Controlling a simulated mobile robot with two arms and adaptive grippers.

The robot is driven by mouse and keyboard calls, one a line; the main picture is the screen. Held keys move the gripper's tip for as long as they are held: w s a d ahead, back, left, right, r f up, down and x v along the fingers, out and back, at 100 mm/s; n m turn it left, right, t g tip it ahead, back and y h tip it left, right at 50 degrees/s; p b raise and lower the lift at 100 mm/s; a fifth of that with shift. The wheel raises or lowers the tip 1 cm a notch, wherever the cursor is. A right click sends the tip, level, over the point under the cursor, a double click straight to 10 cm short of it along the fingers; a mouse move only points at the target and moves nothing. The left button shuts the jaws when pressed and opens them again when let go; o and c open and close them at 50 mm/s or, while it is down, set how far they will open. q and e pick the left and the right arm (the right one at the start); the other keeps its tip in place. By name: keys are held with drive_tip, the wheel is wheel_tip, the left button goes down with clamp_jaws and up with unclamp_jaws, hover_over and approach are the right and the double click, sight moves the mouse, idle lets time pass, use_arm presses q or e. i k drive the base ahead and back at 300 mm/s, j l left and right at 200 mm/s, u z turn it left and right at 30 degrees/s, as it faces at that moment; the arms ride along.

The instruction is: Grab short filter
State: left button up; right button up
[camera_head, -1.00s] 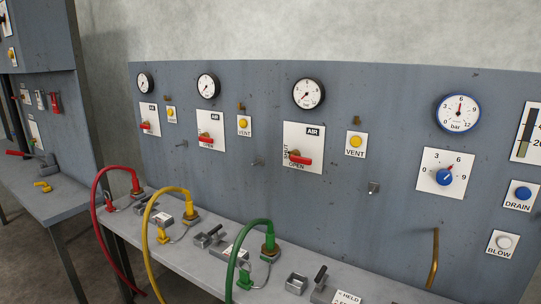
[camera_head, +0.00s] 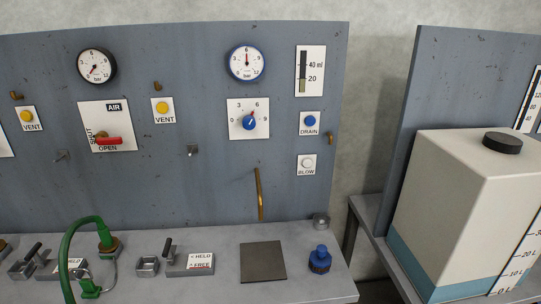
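I cannot tell for sure which thing is the short filter. A small blue ribbed piece with a narrower top (camera_head: 320,260) stands upright on the right end of the grey bench (camera_head: 225,238). A short metal cylinder (camera_head: 320,220) stands behind it near the back panel. A dark square plate (camera_head: 263,262) lies flat to the left of the blue piece. Neither of my grippers is in view.
A green hose (camera_head: 68,250) arches over the bench at left. A holder with a lever and a "HELD / FREE" label (camera_head: 190,264) sits mid-bench. A large white and blue tank (camera_head: 450,200) stands at right, past a gap.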

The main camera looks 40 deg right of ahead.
sight(320, 263)
drive_tip(key=z, duration=1.6)
